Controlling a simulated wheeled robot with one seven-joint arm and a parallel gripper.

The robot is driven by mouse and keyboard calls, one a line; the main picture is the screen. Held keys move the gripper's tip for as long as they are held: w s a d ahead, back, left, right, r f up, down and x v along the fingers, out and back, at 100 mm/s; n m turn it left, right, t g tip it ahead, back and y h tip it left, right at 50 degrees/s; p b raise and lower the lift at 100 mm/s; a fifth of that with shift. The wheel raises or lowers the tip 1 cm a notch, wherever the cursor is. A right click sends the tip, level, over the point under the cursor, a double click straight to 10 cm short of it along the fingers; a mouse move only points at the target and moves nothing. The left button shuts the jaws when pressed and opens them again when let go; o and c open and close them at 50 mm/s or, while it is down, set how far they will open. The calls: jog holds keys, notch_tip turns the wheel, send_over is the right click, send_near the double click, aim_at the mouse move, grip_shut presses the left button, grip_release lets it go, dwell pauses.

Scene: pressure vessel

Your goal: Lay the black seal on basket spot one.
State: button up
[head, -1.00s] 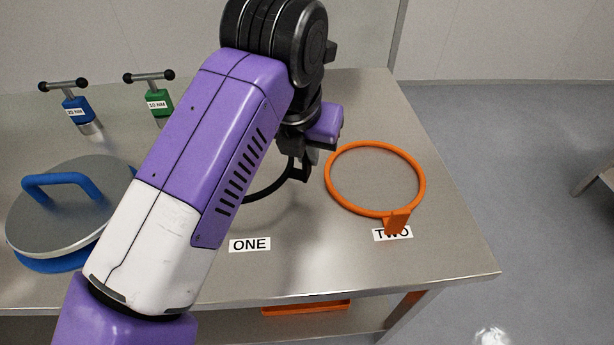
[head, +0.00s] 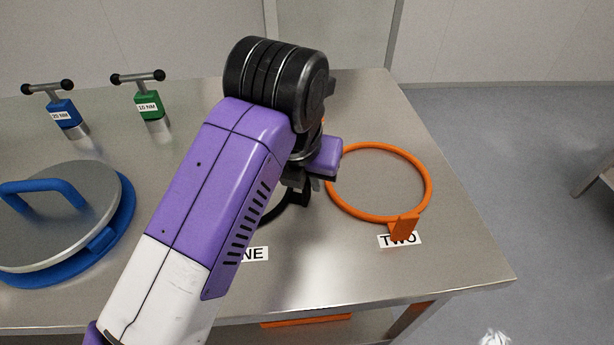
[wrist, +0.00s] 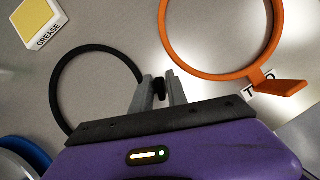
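The black seal is a thin ring (wrist: 57,72) at the left of the wrist view. Its small tab (wrist: 159,88) sits between the two fingers of my gripper (wrist: 161,91), which look closed on it. In the head view my arm hides most of the seal; a short dark arc (head: 272,212) shows beside my gripper (head: 297,191). The label ONE (head: 254,254) is partly covered by my arm, and the seal is just behind it. I cannot tell whether the seal touches the table.
An orange ring (head: 428,180) with a tab lies by the label TWO (head: 385,240), right of my gripper. A grey lid with a blue handle (head: 45,190) is at left. Blue (head: 64,114) and green (head: 149,105) torque tools stand behind. A yellow GREASE pad (wrist: 35,20) lies beyond the seal.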

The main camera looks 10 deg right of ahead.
jog(key=shift+o, duration=0.5)
jog(key=shift+s+a+r, duration=0.1)
jog(key=shift+a+r, duration=0.05)
jog(key=shift+r, duration=0.4)
jog(key=p+v, duration=0.1)
jog(key=v, duration=1)
jog(key=shift+p, duration=0.3)
jog(key=shift+s, duration=0.15)
